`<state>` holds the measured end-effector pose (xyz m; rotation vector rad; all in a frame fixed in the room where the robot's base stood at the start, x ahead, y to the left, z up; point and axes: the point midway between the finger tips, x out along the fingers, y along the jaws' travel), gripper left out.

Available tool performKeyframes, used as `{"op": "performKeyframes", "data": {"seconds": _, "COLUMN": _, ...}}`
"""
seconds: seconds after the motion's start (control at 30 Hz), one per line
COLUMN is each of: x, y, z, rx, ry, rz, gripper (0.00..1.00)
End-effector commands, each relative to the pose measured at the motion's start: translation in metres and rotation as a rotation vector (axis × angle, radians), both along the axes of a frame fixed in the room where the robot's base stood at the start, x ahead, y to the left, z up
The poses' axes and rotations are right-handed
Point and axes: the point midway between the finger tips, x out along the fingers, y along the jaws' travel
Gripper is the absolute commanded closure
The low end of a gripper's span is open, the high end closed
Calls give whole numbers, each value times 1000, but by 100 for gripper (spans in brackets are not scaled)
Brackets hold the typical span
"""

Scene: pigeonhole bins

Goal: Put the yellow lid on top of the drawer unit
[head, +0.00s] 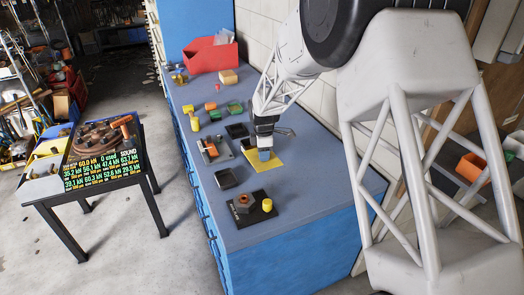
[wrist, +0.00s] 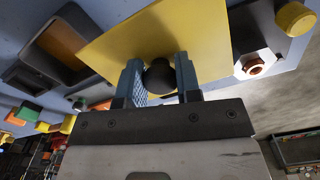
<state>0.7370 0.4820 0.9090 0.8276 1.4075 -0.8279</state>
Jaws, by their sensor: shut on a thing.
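The yellow lid (head: 292,161) is a flat square plate with a round black knob (wrist: 159,77) in the wrist view. My gripper (head: 264,155) is shut on the knob, one finger on each side of it. The lid is low over the grey-blue top of the long blue drawer unit (head: 290,262), which has handles along its left side. I cannot tell whether the lid touches that top. The lid's plate (wrist: 150,35) hides what is under it.
A dark board (head: 239,218) with a nut and yellow cylinder is in front of the lid. A small black tray (head: 227,179) and a grey tray (head: 215,152) lie left. A red bin (head: 210,55) stands at the back. The top's front right is clear.

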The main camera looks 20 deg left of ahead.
Motion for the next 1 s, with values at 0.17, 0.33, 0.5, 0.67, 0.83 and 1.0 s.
{"op": "performKeyframes", "data": {"seconds": 0.17, "x": -2, "y": -6, "z": 1, "rx": 0, "ry": 0, "rz": -2, "gripper": 100}}
{"op": "performKeyframes", "data": {"seconds": 0.33, "x": -10, "y": -24, "z": 4, "rx": 0, "ry": -1, "rz": -7, "gripper": 100}}
{"op": "performKeyframes", "data": {"seconds": 0.5, "x": -25, "y": -55, "z": 7, "rx": 0, "ry": 0, "rz": -16, "gripper": 100}}
{"op": "performKeyframes", "data": {"seconds": 0.67, "x": -42, "y": -86, "z": 9, "rx": 0, "ry": 0, "rz": -25, "gripper": 100}}
{"op": "performKeyframes", "data": {"seconds": 0.83, "x": -59, "y": -113, "z": 10, "rx": 0, "ry": 0, "rz": -32, "gripper": 100}}
{"op": "performKeyframes", "data": {"seconds": 1.0, "x": -69, "y": -128, "z": 11, "rx": 0, "ry": 0, "rz": -36, "gripper": 100}}
